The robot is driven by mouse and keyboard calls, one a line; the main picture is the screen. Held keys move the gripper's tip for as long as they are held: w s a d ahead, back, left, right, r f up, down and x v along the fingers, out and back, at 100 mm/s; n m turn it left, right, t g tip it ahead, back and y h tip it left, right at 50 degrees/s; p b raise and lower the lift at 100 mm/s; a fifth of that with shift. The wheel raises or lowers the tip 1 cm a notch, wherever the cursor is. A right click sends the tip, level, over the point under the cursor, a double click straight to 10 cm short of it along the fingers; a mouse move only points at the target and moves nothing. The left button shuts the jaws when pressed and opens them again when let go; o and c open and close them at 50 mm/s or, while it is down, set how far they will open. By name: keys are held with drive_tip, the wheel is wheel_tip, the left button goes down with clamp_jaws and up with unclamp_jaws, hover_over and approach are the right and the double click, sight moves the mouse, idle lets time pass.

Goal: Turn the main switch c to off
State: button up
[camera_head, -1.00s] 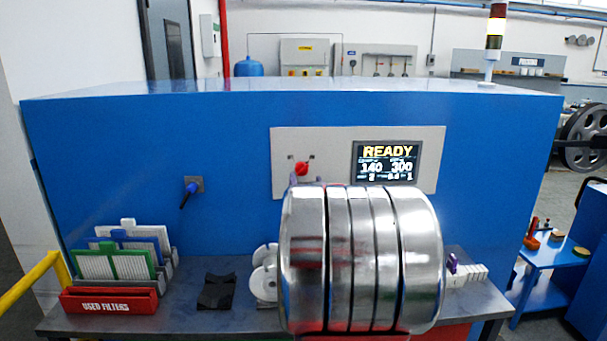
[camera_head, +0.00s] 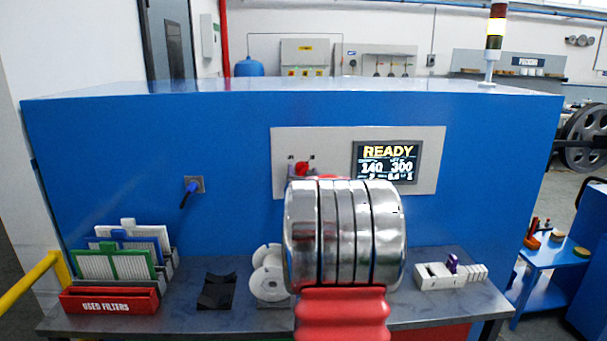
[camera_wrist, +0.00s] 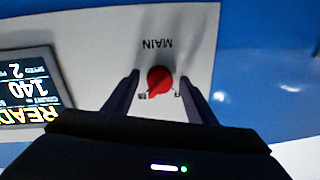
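The main switch is a round red knob (camera_wrist: 161,80) on a light grey panel. The wrist view shows it upside down, with the word MAIN by it. In the head view the red knob (camera_head: 303,168) sits left of the display, partly hidden by my arm. My gripper (camera_wrist: 160,78) is open, with one dark finger on each side of the knob. Gaps show between the fingers and the knob; I cannot tell how far the tips are from the panel.
The display (camera_head: 387,162) reads READY, close to the knob. The bench below holds a used filters tray (camera_head: 108,301), white discs (camera_head: 268,280) and a light block (camera_head: 440,277).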

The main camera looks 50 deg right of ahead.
drive_tip(key=c, duration=0.9)
drive_tip(key=shift+d, duration=0.2)
drive_tip(key=shift+c, duration=0.5)
drive_tip(key=shift+a, duration=0.15)
